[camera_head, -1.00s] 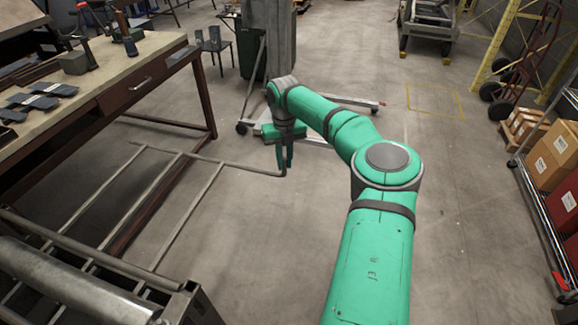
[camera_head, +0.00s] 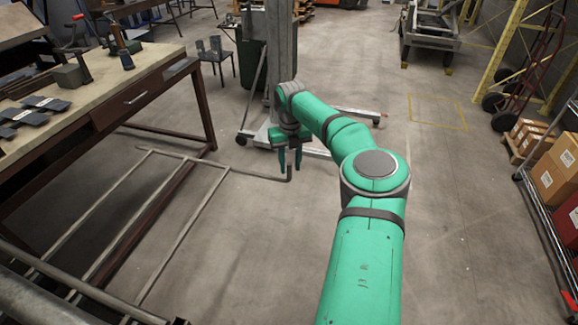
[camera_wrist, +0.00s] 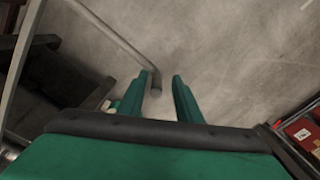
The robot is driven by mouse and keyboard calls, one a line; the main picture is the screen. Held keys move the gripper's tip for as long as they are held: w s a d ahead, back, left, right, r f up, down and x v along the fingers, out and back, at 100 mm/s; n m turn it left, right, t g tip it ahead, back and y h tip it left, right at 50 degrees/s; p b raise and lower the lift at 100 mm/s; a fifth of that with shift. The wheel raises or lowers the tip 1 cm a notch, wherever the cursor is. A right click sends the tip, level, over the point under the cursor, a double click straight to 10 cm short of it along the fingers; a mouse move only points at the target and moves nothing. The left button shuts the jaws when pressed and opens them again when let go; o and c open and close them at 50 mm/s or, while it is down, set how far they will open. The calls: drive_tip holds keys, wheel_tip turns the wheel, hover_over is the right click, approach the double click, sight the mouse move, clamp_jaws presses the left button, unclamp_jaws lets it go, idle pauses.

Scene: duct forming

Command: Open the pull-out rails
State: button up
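The pull-out rails (camera_head: 180,244) are thin grey metal bars. They reach out low over the floor from the frame (camera_head: 85,288) at the lower left and join at a far cross bar. The cross bar's right end (camera_head: 289,174) bends upward. My gripper (camera_head: 290,165) is at this bent end, its fingers pointing down. In the wrist view, the two green fingers (camera_wrist: 162,84) stand apart. The bent rail end (camera_wrist: 155,76) shows between them, close to the left finger. A gap shows at the right finger, and I cannot tell whether the left one touches.
A workbench (camera_head: 160,55) with a drawer stands at the left, close beside the rails. A lift column (camera_head: 284,40) with wheeled legs stands just beyond my gripper. Boxes on a rack (camera_head: 553,180) line the right. The floor at centre right is clear.

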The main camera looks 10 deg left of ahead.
drive_tip(key=shift+s+f, duration=0.1)
drive_tip(key=shift+r, duration=0.45)
wheel_tip(320, 180, up, 9)
drive_tip(key=shift+r, duration=0.5)
